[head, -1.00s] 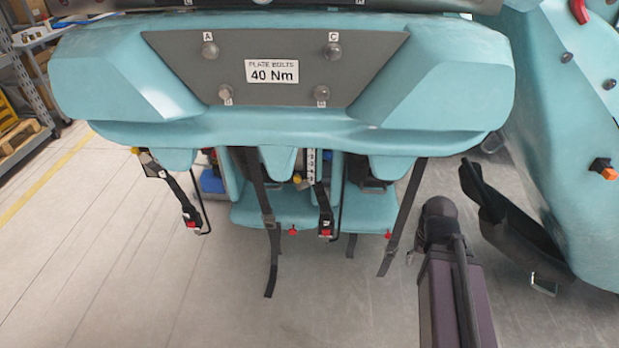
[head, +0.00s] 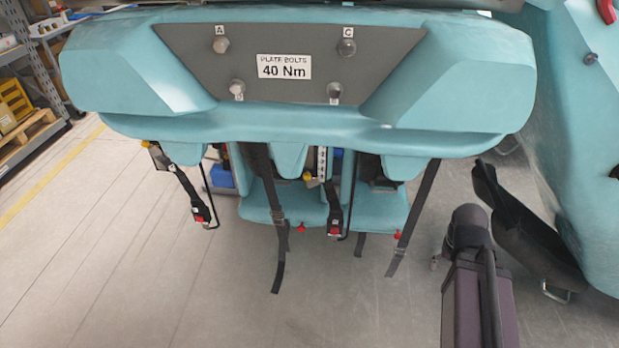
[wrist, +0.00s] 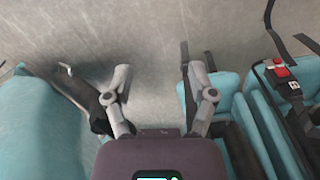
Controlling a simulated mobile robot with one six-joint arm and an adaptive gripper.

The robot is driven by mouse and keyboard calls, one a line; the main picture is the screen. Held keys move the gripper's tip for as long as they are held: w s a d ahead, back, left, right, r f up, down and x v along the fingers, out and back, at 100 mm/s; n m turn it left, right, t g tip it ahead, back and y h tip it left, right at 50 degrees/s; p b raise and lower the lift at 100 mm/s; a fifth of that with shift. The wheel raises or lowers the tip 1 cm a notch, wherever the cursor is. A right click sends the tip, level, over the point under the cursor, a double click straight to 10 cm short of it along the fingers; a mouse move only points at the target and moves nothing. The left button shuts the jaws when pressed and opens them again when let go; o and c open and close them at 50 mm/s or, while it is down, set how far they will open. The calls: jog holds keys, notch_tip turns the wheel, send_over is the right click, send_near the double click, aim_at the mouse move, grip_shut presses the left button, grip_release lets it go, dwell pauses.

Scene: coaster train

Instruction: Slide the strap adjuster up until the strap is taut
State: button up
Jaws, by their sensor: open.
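Black straps hang below the teal seats in the head view. The right strap (head: 415,217) carries a dark adjuster (head: 401,243) low down, its loose tail hanging below. The middle strap (head: 268,190) has a similar adjuster (head: 281,224) and tail. Which strap is meant, and how taut each is, I cannot tell. In the wrist view my gripper (wrist: 161,70) is open, with nothing between its fingers. A dark strap (wrist: 184,52) shows beside the right finger, partly hidden by it; I cannot tell whether they touch.
The big teal car front with its grey bolt plate (head: 287,100) overhangs the seats. Red-button buckles (head: 201,215) hang on other straps. A black curved part (head: 522,225) stands by the teal body at right. Shelving (head: 25,70) is far left. Grey floor is open in front.

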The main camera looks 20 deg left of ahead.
jog(key=w+a+f+m+t+h+b, duration=0.2)
jog(key=w+a+t+h+b, duration=0.2)
jog(key=w+a, duration=0.2)
jog(key=n+t+y+b, duration=0.5)
jog(key=t+y+b, duration=0.4)
jog(key=t, duration=0.4)
send_near(307, 177)
jog(key=s, duration=0.3)
jog(key=shift+d+f+h+b, duration=0.15)
jog(key=shift+f+h+b, duration=0.05)
jog(key=shift+h+b, duration=0.15)
jog(key=shift+w, duration=0.25)
jog(key=shift+r+x, duration=0.2)
jog(key=shift+x, duration=6.5)
